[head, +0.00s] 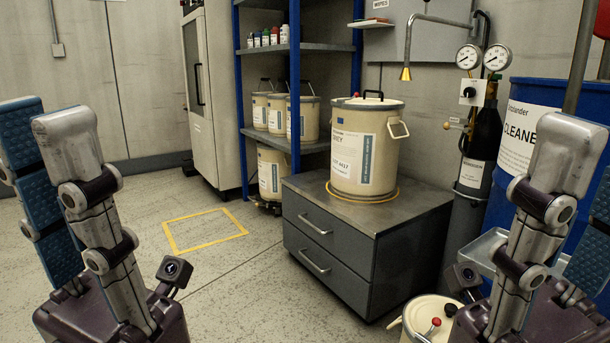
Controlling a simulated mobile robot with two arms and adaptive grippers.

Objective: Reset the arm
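My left gripper (40,125) stands upright at the left edge in the head view. Its grey metal finger and blue-padded finger are apart, with nothing seen between them. My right gripper (590,165) stands upright at the right edge, in front of the blue drum (520,125). Its grey finger and part of a blue pad show apart, and I see nothing held. The picture edge cuts off part of this gripper. Both grippers point up, and neither appears to touch anything.
A labelled cream drum (348,150) stands on a grey drawer cabinet (330,232). Another drum lid (428,318) shows low, beside my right gripper. Blue-framed shelving (296,75) holds several containers. Gauges (482,57) and a dark cylinder (480,150) stand behind. Floor around the yellow square (204,246) is clear.

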